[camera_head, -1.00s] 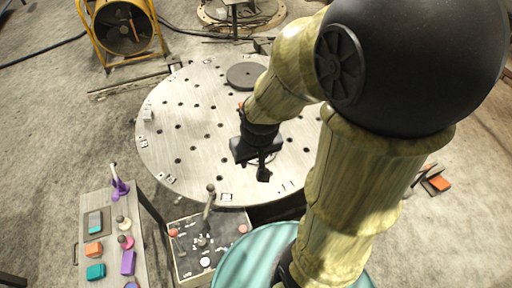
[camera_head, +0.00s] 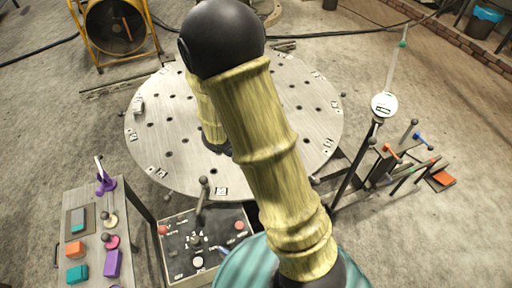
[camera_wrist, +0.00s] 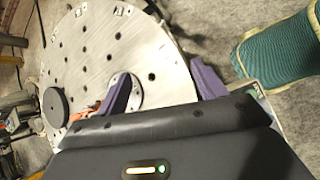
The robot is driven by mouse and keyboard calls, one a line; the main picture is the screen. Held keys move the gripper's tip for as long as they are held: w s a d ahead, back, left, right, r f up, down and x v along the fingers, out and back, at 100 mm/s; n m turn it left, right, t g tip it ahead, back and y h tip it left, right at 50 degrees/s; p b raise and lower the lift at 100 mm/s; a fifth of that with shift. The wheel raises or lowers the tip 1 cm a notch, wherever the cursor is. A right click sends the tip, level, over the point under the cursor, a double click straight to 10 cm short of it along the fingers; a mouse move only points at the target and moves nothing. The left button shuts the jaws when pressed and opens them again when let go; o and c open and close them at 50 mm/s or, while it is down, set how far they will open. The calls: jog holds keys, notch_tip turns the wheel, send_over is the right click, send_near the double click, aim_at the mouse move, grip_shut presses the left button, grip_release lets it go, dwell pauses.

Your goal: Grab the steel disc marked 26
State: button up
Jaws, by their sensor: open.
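The round steel table (camera_head: 285,110) with rows of holes stands in front of me. A dark grey disc (camera_wrist: 56,106) lies flat near its rim at the left of the wrist view; my arm hides it in the head view. A paler steel disc or plate (camera_wrist: 135,92) with small holes lies on the table, partly behind the left finger. I cannot read a 26 on either. My gripper (camera_wrist: 162,68) is open and empty, with its purple fingers wide apart over the table. The dark disc is outside the left finger. The gripper is hidden behind my arm in the head view.
A control box (camera_head: 208,243) with knobs and a lever stands at the table's near edge. A side bench (camera_head: 88,235) with coloured blocks is at left. A yellow-framed fan (camera_head: 115,25) stands behind. A tool rack (camera_head: 385,165) is at right.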

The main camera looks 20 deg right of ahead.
jog(key=w+a+f+n+t+b, duration=0.2)
jog(key=w+f+n+t+b, duration=0.1)
jog(key=w+f+n, duration=0.3)
jog(key=w+a+f+n+t+h+b, duration=0.1)
jog(key=w+a+f+n+t+b, duration=0.2)
jog(key=w+f+n+t, duration=0.2)
jog(key=w+f+n, duration=0.2)
jog(key=w, duration=0.1)
jog(key=shift+a+f, duration=0.3)
jog(key=shift+f, duration=0.1)
jog(key=shift+w, duration=0.1)
jog(key=x, duration=0.4)
jog(key=p+x, duration=0.1)
jog(key=x, duration=0.7)
jog(key=shift+w+d+r, duration=0.2)
jog(key=shift+p+x, duration=0.85)
jog(key=shift+x, duration=1.7)
jog(key=shift+d+r, duration=0.1)
jog(key=shift+d, duration=0.05)
